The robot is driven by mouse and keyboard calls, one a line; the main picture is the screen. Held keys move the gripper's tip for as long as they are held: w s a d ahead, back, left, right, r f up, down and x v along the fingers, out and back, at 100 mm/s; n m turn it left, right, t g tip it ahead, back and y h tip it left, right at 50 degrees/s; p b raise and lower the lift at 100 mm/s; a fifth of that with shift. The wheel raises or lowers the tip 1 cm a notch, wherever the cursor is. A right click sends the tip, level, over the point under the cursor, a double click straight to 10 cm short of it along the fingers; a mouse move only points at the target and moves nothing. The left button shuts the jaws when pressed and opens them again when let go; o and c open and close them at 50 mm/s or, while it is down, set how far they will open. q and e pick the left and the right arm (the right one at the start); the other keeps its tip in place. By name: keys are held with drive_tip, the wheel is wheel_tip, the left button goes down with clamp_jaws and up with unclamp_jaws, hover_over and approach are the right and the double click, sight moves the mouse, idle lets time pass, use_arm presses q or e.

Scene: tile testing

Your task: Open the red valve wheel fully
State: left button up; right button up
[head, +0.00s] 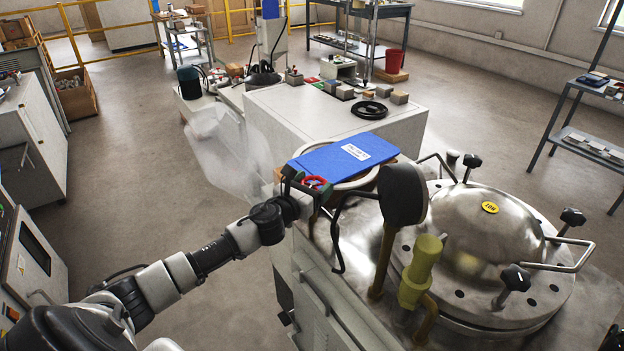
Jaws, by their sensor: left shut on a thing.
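The red valve wheel (316,181) is small and sits at the left edge of the steel autoclave top, just below a blue board. My left gripper (308,183) reaches in from the left and is at the wheel, shut on it. The dark fingers cover part of the wheel, so its turn angle is hard to read. My right gripper is not in view.
The domed steel lid (485,235) with black knobs fills the right. A dark round gauge (403,193) and an olive-yellow valve (420,270) stand close right of the wheel. The blue board (343,157) lies behind it. White vapour (228,150) hangs left of the wheel.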

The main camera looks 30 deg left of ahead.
use_arm(q)
drive_tip(key=n+y+p, duration=0.1)
drive_tip(key=n+y, duration=0.1)
drive_tip(key=y, duration=0.1)
drive_tip(key=n+g+y+p, duration=0.1)
drive_tip(key=n+y+p, duration=0.1)
drive_tip(key=y, duration=0.2)
drive_tip(key=shift+d+r+n, duration=0.15)
drive_tip(key=shift+n, duration=0.25)
drive_tip(key=n+g+y, duration=0.1)
drive_tip(key=y, duration=0.1)
drive_tip(key=n+g+y+p, duration=0.1)
drive_tip(key=n+g+y, duration=0.1)
drive_tip(key=y, duration=0.1)
drive_tip(key=shift+d+n, duration=0.1)
drive_tip(key=shift+n, duration=0.2)
drive_tip(key=n+g+y, duration=0.3)
drive_tip(key=g, duration=0.1)
drive_tip(key=shift+w+n+y+p, duration=0.15)
drive_tip(key=shift+n+y+p, duration=0.15)
drive_tip(key=shift+n+g+y+b, duration=0.2)
drive_tip(key=shift+n+g+y, duration=0.55)
drive_tip(key=shift+g, duration=0.6)
drive_tip(key=shift+n+g+y+b, duration=0.2)
drive_tip(key=shift+n+g+y, duration=0.25)
drive_tip(key=shift+n+g, duration=0.7)
drive_tip(key=shift+g, duration=0.3)
drive_tip(key=o, duration=0.9)
drive_tip(key=shift+c, duration=0.2)
